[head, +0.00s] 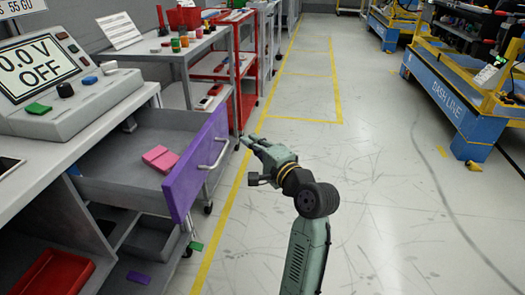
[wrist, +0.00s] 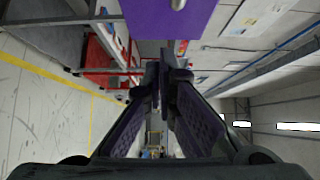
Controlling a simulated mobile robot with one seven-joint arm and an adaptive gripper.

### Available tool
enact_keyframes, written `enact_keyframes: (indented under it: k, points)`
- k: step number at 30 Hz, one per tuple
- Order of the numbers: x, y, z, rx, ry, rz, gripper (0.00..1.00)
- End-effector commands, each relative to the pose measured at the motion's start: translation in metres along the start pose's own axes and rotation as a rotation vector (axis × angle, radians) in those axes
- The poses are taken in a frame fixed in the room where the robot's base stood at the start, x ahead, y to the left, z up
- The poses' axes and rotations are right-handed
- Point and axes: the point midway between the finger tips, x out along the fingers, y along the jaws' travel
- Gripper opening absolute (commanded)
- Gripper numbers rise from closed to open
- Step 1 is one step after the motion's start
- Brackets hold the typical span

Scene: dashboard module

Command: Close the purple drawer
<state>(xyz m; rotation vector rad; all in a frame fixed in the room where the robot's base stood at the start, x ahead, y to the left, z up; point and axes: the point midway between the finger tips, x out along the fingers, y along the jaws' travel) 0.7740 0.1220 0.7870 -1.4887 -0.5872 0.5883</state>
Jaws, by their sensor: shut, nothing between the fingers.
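The purple drawer (head: 197,165) is pulled out from the workbench on the left, with its purple front facing the aisle and a silver handle (head: 213,153) on it. Pink blocks (head: 160,158) lie inside. My gripper (head: 246,140) is to the right of the drawer front, near the handle's height and apart from it as far as I can see. Its fingers are shut and empty. In the wrist view the purple front (wrist: 165,18) fills the top middle, with part of the handle, beyond the closed fingertips (wrist: 163,60).
The workbench holds a meter panel (head: 70,80). Below the drawer are a red tray (head: 52,275) and a second grey drawer (head: 152,238). A red cart (head: 240,70) stands behind. Open floor (head: 390,210) lies to the right, with blue carts (head: 455,105) farther off.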

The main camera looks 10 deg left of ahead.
Motion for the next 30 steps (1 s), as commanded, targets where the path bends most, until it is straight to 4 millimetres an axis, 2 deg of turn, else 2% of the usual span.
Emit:
enact_keyframes:
  k: [3, 9, 26, 30]
  points:
    - [0.023, -0.001, 0.005, -0.001, -0.004, 0.001, 0.0]
    - [0.04, 0.0, 0.024, -0.001, -0.002, 0.001, 0.0]
    - [0.046, 0.0, 0.029, -0.001, 0.0, 0.0, 0.0]
    - [0.053, -0.002, 0.037, 0.0, -0.003, 0.001, 0.0]
